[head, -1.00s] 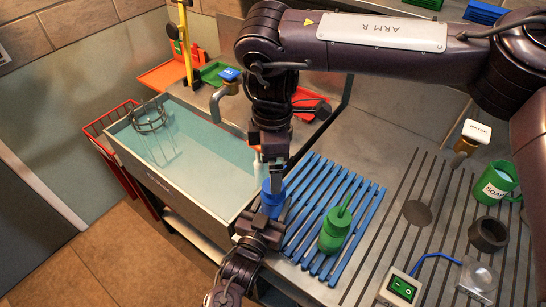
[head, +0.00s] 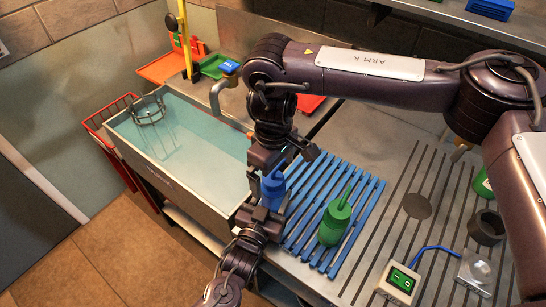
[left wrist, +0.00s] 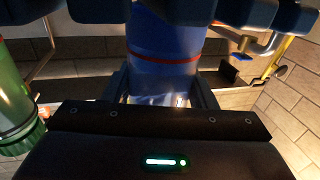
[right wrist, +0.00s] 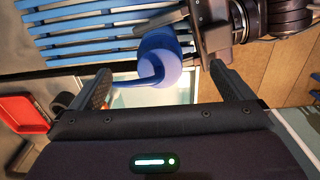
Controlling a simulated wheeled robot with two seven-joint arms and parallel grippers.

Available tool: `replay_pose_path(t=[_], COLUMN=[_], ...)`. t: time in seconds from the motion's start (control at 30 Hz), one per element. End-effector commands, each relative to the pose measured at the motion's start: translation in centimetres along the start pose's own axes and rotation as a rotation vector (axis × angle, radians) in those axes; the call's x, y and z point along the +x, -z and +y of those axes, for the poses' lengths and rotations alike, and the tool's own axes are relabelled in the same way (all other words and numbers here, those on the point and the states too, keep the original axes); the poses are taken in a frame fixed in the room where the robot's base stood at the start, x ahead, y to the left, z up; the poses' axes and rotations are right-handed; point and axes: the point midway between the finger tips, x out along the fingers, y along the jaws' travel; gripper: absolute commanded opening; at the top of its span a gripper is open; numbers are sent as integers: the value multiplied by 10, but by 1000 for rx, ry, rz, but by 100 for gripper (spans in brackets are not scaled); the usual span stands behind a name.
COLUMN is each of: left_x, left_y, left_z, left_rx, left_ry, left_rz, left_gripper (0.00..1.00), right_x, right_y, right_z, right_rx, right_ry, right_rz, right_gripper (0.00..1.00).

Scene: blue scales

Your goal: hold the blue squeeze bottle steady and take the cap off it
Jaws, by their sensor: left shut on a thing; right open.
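The blue squeeze bottle (head: 272,192) stands upright at the left edge of the blue slatted rack, near the sink. My left gripper (head: 264,214) is shut around its lower body; the left wrist view shows the blue body with a red band (left wrist: 165,55) between the fingers. The blue cap with its bent spout (right wrist: 160,62) shows in the right wrist view and appears to sit on the bottle. My right gripper (head: 288,160) is open just above the bottle; the cap lies beyond and between its fingertips in the right wrist view, apparently not touched. The right hand partly hides the cap in the head view.
A green bottle (head: 334,222) stands on the blue rack (head: 312,190), close to the right of the blue bottle. The sink (head: 190,150) with water lies to the left. A switch box (head: 399,284) and a dark ring (head: 487,228) are on the counter at right.

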Motion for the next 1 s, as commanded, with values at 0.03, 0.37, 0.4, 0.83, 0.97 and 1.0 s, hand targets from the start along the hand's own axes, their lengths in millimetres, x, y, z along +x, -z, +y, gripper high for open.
replay_pose_path(t=[0.03,0.37,0.4,0.83,0.97,1.0], left_x=[0,0,0,0,1,1], left_y=[1,1,1,1,0,0], left_z=[0,0,0,0,0,0], left_rx=[0,0,0,0,1,1], left_ry=[0,0,0,0,-1,-1], left_rz=[2,2,2,0,-1,-1], left_gripper=[0,0,0,0,0,0], right_x=[6,17,17,17,18,18], right_y=[0,0,0,0,0,0], right_z=[0,0,0,-2,-4,-5], right_rx=[0,-3,-3,-6,-9,-10], right_ry=[1,-1,-1,4,8,9], right_rz=[-1,1,1,0,-1,-1], right_gripper=[100,100,100,53,38,37])
